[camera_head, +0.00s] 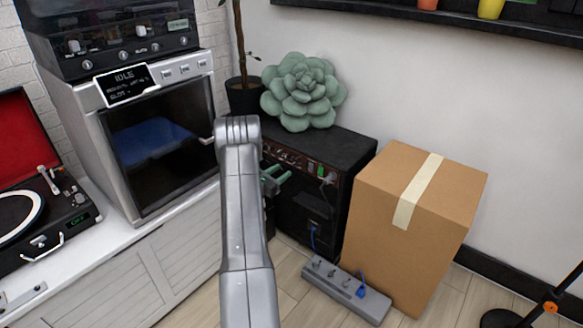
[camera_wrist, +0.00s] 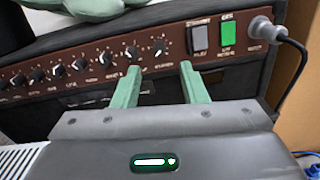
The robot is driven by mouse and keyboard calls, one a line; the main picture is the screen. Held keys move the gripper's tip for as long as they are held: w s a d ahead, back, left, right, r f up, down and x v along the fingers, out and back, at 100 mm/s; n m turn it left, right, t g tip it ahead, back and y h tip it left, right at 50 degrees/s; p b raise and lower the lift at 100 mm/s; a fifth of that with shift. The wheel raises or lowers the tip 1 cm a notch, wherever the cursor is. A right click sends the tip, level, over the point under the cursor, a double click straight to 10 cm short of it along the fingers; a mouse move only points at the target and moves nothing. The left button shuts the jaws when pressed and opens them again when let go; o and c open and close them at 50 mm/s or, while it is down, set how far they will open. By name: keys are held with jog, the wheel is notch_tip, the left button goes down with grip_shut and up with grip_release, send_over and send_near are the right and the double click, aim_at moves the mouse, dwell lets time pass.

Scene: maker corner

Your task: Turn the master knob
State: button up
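A black amplifier (camera_head: 335,150) stands on the floor beyond my arm, with a brown control panel (camera_wrist: 175,42) across its upper front. A row of several black knobs with white marks runs along the panel. The rightmost knob (camera_wrist: 158,47) shows just beyond and between my fingertips; the label under it is too blurred to read surely as master. My gripper (camera_wrist: 160,70) is open and empty, its two green fingers apart and pointing at the panel below that knob. Contact with the panel cannot be told. In the head view my gripper (camera_head: 274,179) is in front of the amplifier.
Right of the knobs are a grey switch (camera_wrist: 200,37), a lit green switch (camera_wrist: 228,34) and a plugged cable (camera_wrist: 292,65). A green succulent (camera_head: 303,92) sits on the amplifier. A cardboard box (camera_head: 415,225) stands close on the right, a power strip (camera_head: 347,290) in front.

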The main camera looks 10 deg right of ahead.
aim_at(295, 162)
jog(key=b+x, duration=0.1)
jog(key=x, duration=0.5)
jog(key=shift+w+d, duration=0.25)
jog(key=shift+d, duration=0.05)
grip_shut()
